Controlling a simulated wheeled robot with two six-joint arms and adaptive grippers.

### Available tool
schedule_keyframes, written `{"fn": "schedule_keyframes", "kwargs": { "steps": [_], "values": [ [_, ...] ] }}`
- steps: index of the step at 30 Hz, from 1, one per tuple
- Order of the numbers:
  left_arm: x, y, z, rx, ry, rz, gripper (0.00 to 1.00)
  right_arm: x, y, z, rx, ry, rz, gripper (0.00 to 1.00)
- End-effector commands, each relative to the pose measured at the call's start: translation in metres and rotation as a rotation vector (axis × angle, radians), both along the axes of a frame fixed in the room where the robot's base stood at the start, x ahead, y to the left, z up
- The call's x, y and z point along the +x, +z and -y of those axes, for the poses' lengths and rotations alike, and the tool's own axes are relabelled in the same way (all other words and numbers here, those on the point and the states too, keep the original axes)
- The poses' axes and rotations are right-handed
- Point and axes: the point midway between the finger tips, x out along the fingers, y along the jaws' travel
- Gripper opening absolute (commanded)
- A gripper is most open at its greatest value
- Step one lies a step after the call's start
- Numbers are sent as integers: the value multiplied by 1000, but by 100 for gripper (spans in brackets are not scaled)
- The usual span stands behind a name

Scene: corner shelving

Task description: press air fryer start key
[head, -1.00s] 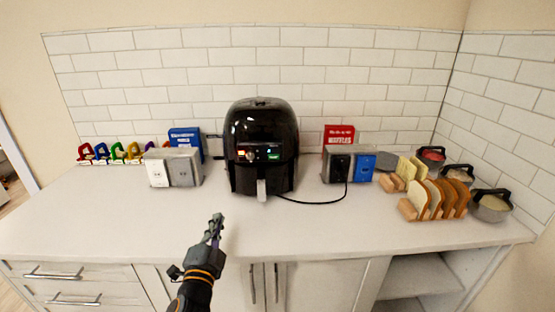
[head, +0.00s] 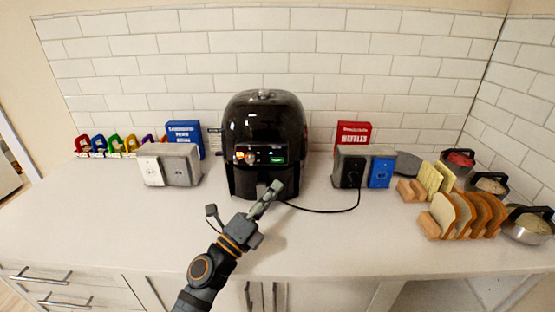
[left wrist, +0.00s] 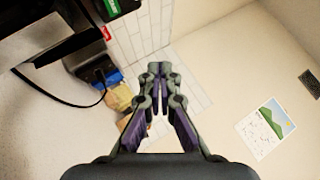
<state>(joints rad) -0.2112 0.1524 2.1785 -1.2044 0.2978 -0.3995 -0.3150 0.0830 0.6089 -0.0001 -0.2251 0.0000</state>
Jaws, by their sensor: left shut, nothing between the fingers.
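The black air fryer (head: 265,120) stands upright on the counter against the tiled wall. Its front panel (head: 260,154) has a lit orange spot on the left and a green lit start key (head: 277,159) on the right. My left gripper (head: 273,188) is shut and empty, in front of the fryer and below the panel, overlapping the handle area in the head view. In the left wrist view the closed fingers (left wrist: 158,72) point away, with the green key (left wrist: 111,6) at the top left. I cannot tell if the fingertips touch the fryer. My right gripper is not in view.
Grey outlet boxes flank the fryer, one on the left (head: 168,164) and one on the right (head: 362,168). A black cord (head: 325,211) runs to the right box. Bread slices in a rack (head: 462,214) and pots (head: 527,224) stand at the right. The front left counter is clear.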

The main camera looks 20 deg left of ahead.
Motion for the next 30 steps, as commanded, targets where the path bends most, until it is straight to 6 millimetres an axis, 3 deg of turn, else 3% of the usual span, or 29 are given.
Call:
{"fn": "schedule_keyframes", "kwargs": {
  "steps": [4, 12, 21, 30],
  "values": [
    [6, 0, -2, 1, 0, 0, 0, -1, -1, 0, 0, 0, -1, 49],
    [42, 0, -13, 0, 2, 2, 0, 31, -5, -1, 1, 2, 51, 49],
    [76, 0, -22, -2, 1, 0, 0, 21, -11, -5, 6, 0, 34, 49],
    [85, 0, -25, -2, 1, 0, 0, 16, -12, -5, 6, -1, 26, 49]
  ]
}}
